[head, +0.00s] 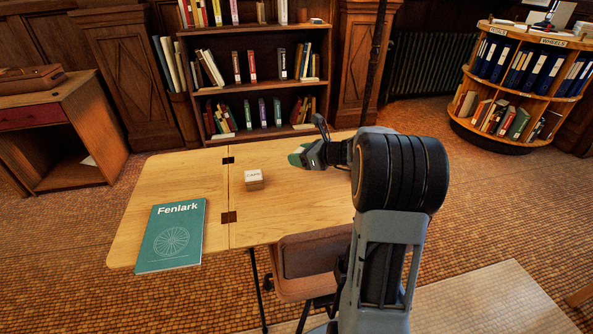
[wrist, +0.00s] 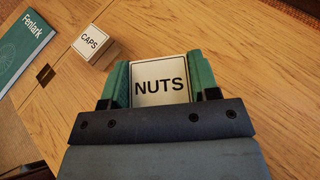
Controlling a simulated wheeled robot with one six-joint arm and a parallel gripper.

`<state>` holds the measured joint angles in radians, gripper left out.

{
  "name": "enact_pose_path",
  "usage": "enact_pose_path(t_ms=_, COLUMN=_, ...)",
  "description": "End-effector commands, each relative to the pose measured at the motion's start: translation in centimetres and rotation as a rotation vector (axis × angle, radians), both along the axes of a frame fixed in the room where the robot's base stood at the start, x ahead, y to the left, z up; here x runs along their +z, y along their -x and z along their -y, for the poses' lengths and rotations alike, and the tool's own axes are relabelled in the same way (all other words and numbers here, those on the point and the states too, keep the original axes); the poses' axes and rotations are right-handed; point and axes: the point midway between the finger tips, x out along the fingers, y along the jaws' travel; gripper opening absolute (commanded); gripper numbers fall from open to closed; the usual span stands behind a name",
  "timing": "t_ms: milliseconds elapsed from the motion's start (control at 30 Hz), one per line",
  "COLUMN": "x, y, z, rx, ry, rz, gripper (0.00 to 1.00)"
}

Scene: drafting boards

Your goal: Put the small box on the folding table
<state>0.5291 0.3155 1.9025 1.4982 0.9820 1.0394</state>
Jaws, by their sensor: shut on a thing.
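My gripper (wrist: 159,84) is shut on a small white-topped box marked NUTS (wrist: 158,78), with one green finger on each side of it. In the head view my gripper (head: 300,156) is over the right half of the folding table (head: 190,166), and the held box is mostly hidden. I cannot tell whether its underside touches the tabletop. Another small box, marked CAPS (head: 254,179), sits on the table near the hinge line, left of my gripper. It also shows in the wrist view (wrist: 91,42), apart from the held box.
A teal book titled Fenlark (head: 171,235) lies on the table's left half. A chair (head: 302,268) stands at the table's near side. A bookshelf (head: 255,80) is behind the table. The tabletop between the CAPS box and my gripper is clear.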

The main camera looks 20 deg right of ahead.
Motion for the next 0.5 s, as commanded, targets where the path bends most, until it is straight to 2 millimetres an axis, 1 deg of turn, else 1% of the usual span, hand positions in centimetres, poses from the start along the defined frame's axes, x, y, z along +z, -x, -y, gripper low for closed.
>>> enact_pose_path(t_ms=33, x=-0.5, y=-0.3, z=-0.3, rx=0.001, ry=0.000, rz=0.000, gripper=0.30)
enact_pose_path(t_ms=233, x=-1.0, y=-0.7, z=-0.6, rx=0.000, ry=0.001, rz=0.002, gripper=0.30)
enact_pose_path(t_ms=333, x=-1.6, y=-0.9, z=-0.9, rx=0.000, ry=0.000, rz=0.001, gripper=0.30)
enact_pose_path(t_ms=400, x=-2.3, y=-1.3, z=-1.3, rx=0.002, ry=0.000, rz=0.000, gripper=0.30)
enact_pose_path(t_ms=500, x=-3.8, y=-1.2, z=-1.1, rx=0.000, ry=-0.001, rz=-0.001, gripper=0.30)
